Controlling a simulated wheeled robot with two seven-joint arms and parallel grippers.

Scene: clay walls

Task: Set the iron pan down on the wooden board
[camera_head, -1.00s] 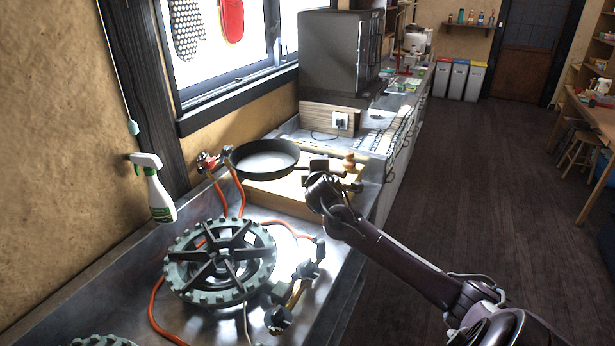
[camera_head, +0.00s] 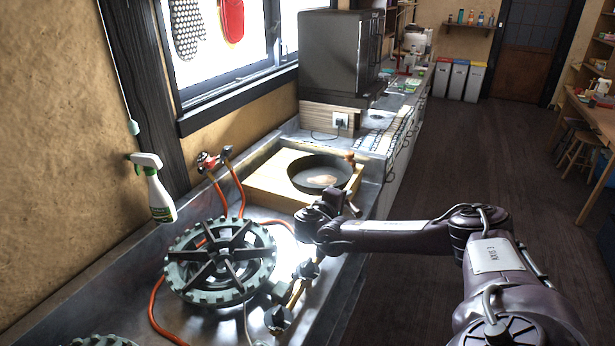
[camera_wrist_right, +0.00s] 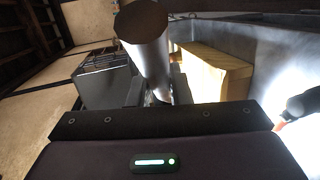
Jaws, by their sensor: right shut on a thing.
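The dark round iron pan (camera_head: 312,174) is over the right part of the pale wooden board (camera_head: 262,180) in the head view. I cannot tell whether its base touches the board. My right gripper (camera_head: 334,196) is at the near side of the pan, shut on its handle. The wooden board (camera_wrist_right: 215,72) shows there to the right of the handle. My arm and wrist partly hide the handle in the head view. My left gripper is out of view.
A gas burner (camera_head: 220,262) with orange hoses stands on the metal counter in front of the board. A small wooden object (camera_head: 350,158) is beside the pan's far right rim. A spray bottle (camera_head: 155,188) is at left by the wall.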

